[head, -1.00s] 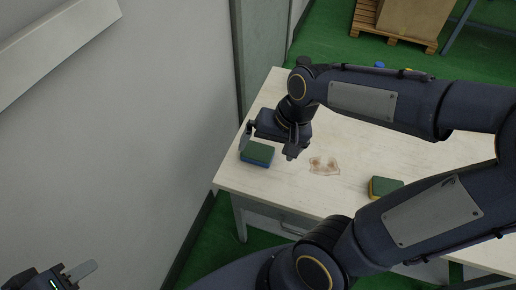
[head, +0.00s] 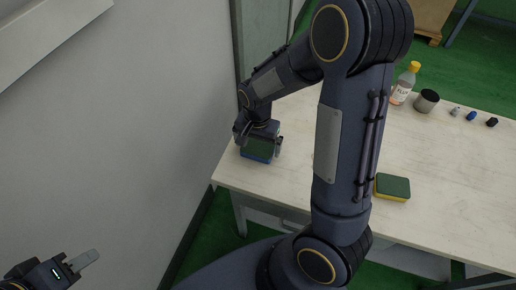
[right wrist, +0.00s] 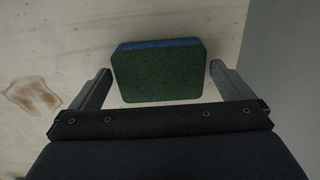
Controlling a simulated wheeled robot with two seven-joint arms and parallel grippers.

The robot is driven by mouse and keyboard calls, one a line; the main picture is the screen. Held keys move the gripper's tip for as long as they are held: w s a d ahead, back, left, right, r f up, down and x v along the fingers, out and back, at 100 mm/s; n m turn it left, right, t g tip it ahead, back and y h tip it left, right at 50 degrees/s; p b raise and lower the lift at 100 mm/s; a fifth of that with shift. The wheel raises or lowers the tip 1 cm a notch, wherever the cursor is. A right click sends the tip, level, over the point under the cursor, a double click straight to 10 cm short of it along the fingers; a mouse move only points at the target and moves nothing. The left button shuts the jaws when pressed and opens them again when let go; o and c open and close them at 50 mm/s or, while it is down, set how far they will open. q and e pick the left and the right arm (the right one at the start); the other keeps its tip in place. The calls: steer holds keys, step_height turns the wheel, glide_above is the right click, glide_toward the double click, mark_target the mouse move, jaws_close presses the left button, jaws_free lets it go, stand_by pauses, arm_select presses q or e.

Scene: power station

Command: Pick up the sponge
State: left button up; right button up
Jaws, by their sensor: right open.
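A sponge with a green top and blue lower layer (head: 257,149) lies on the table (head: 450,160) near its left corner. My right gripper (head: 258,143) is above it with its fingers on either side. In the right wrist view the same sponge (right wrist: 158,72) sits between the two open fingers, with a gap on each side. A second sponge, green on yellow (head: 392,187), lies further right near the table's front edge. My left gripper (head: 75,265) is at the bottom left, away from the table; only part of it shows.
A brown stain (right wrist: 33,95) marks the tabletop beside the blue-green sponge. A bottle with a yellow cap (head: 404,84), a dark cup (head: 426,101) and small items (head: 471,116) stand at the back right. A white wall (head: 130,130) rises left of the table.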

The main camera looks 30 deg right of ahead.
steer(key=shift+f, duration=0.55)
steer(key=c, duration=0.9)
steer(key=shift+o, duration=0.2)
